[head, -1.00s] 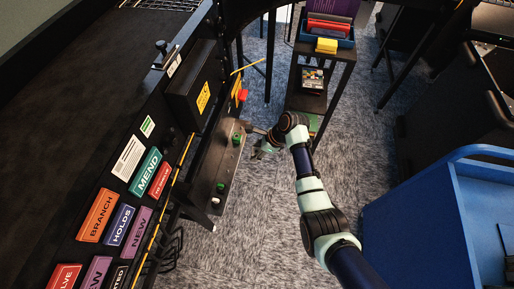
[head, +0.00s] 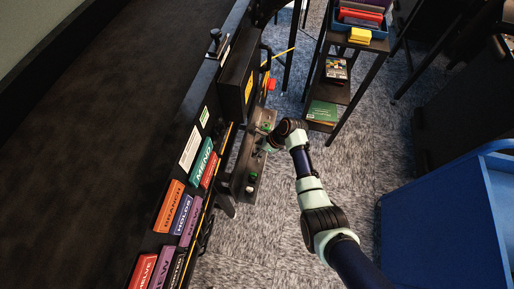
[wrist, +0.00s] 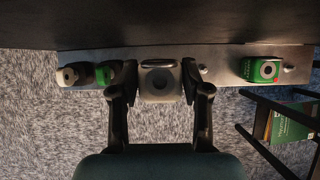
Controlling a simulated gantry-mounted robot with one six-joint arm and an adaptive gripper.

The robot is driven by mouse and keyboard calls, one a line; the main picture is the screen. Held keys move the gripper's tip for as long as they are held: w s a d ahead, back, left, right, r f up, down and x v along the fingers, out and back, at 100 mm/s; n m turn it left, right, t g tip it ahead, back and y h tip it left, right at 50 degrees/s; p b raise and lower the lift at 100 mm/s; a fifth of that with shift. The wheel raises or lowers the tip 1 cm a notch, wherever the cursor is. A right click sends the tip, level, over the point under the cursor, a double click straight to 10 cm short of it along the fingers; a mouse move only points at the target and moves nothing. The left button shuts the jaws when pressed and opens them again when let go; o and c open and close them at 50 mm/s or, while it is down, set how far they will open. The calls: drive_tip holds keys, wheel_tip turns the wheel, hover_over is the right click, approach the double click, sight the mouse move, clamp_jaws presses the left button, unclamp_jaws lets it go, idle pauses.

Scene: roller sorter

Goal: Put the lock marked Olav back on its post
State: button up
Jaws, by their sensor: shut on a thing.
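My gripper (wrist: 160,80) is shut on a pale grey-white lock (wrist: 160,88), one finger on each side. The lock's dark shackle shows at its top edge. No name on it can be read. The lock is in front of the grey post panel (wrist: 226,58); I cannot tell whether it touches it. A bare metal post (wrist: 203,69) shows just right of the gripper. In the head view my gripper (head: 266,146) is at the panel (head: 240,173), and the held lock is too small to make out.
On the panel, a white lock (wrist: 68,76) and a green lock (wrist: 104,75) hang left of my gripper, and a green lock with a red mark (wrist: 262,69) hangs to the right. A shelf stand (head: 330,88) and a blue cart (head: 440,215) stand to the right.

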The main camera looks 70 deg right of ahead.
drive_tip(key=shift+f+b, duration=2.2)
drive_tip(key=shift+b, duration=0.35)
drive_tip(key=shift+f, duration=0.25)
drive_tip(key=shift+f+b, duration=0.65)
drive_tip(key=shift+f, duration=0.6)
drive_tip(key=shift+f, duration=0.2)
drive_tip(key=o, duration=1.3)
